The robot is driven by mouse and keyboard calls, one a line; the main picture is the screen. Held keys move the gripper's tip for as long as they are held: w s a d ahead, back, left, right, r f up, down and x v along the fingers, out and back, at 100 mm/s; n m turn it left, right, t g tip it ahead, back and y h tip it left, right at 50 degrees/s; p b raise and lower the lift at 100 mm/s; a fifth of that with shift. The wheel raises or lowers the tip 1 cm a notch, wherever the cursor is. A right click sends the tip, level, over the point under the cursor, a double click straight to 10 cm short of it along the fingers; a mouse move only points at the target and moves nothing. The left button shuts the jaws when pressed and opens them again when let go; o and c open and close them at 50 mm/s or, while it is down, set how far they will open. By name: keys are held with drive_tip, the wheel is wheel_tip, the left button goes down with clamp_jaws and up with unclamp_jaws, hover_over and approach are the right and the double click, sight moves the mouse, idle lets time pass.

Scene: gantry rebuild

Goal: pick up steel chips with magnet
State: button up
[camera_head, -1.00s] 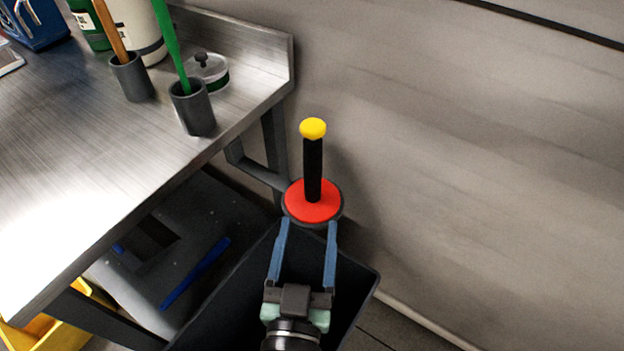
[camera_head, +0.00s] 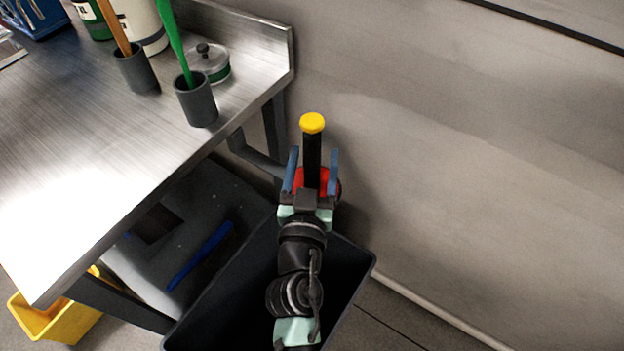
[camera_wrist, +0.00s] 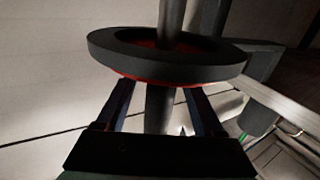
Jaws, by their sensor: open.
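The magnet tool has a yellow knob (camera_head: 312,122), a black handle (camera_head: 312,150) and a red disc (camera_head: 328,186) with a dark rim. It stands upright beside the table corner, above the back of a dark bin. My gripper (camera_head: 314,157) is open, with one blue finger on each side of the handle. A gap shows between each finger and the handle. In the wrist view the disc's dark rim (camera_wrist: 165,66) fills the top, and the handle (camera_wrist: 158,108) is between the fingers. My gripper hides part of the disc. I cannot make out any steel chips.
The dark bin (camera_head: 352,262) is under my arm. The steel table (camera_head: 110,130) is to the left, with two grey cups (camera_head: 197,107) (camera_head: 137,75) and a lidded dish (camera_head: 209,62). A yellow bin (camera_head: 62,318) is at lower left. The wall is close on the right.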

sight(314, 116)
drive_tip(key=shift+w, duration=0.35)
drive_tip(key=shift+c, duration=0.3)
clamp_jaws()
drive_tip(key=shift+r, duration=0.1)
wheel_tip(314, 116, up, 10)
drive_tip(key=p, duration=0.5)
drive_tip(key=shift+p, duration=0.35)
